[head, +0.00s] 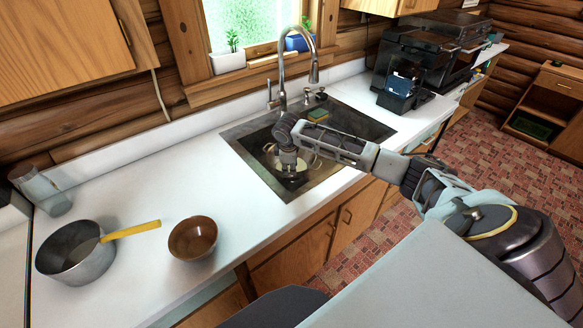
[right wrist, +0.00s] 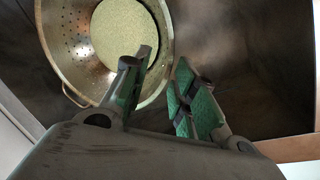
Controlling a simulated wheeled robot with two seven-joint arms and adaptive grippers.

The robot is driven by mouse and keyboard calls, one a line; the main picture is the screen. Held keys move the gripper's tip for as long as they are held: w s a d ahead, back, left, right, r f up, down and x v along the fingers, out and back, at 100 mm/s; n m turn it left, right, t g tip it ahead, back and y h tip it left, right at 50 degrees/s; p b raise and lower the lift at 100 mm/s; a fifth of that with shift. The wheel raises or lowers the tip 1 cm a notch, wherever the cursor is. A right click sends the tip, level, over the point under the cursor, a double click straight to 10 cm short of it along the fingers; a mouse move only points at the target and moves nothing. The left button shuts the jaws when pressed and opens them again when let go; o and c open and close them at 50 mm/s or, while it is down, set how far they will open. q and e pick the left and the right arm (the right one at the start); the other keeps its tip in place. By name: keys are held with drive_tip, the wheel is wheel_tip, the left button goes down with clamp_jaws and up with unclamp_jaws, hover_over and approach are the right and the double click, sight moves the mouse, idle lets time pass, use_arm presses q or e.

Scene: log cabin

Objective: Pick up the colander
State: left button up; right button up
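The colander (head: 305,163) sits in the dark sink basin, mostly hidden behind my right gripper in the head view. In the right wrist view the colander (right wrist: 72,42) is a metal bowl with small holes and a wire handle at its lower left. A pale speckled disc (right wrist: 122,38) shows inside; I cannot tell if it is the base or a separate item. My right gripper (head: 288,172) points down over the sink. In the wrist view its green-padded fingers (right wrist: 157,68) are apart, on either side of the colander's near right rim. My left gripper is not in view.
The sink (head: 236,134) is set in a white counter (head: 150,170). A pot (head: 78,262) with a yellow-handled utensil and a brown bowl (head: 193,238) stand at left. Dark appliances (head: 420,60) stand at right.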

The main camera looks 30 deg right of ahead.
drive_tip(key=shift+a+x, duration=0.15)
drive_tip(key=shift+x, duration=1)
drive_tip(key=shift+a+x, duration=0.1)
drive_tip(key=shift+x, duration=1.1)
clamp_jaws()
